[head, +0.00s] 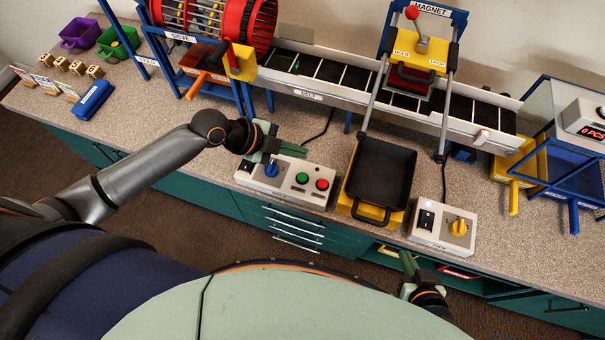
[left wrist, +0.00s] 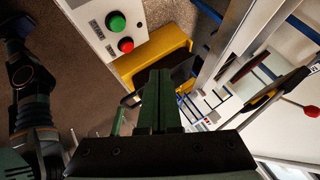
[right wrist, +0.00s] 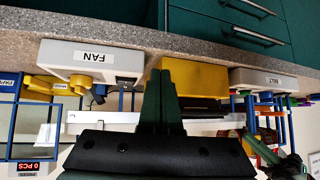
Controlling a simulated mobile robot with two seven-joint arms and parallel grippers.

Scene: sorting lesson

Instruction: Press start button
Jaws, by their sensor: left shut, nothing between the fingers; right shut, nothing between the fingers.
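The green button (head: 302,178) sits on the white belt control box (head: 314,195), beside a red button (head: 322,184). The green button also shows in the left wrist view (left wrist: 115,21), up and left of the fingers. My left gripper (head: 304,152) is shut and empty, near the back edge of the box, with its fingers pointing right; it looks apart from the green button. My right gripper (head: 404,258) is shut and empty, low in front of the counter's front edge; the right wrist view shows its fingers (right wrist: 160,85) below the counter edge.
The belt box also carries a blue knob (head: 271,168). A black tray (head: 381,172) on a yellow stand is right of it, then a fan box (head: 443,228) with a yellow knob. The conveyor belt (head: 350,80) and a magnet frame (head: 420,50) stand behind.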

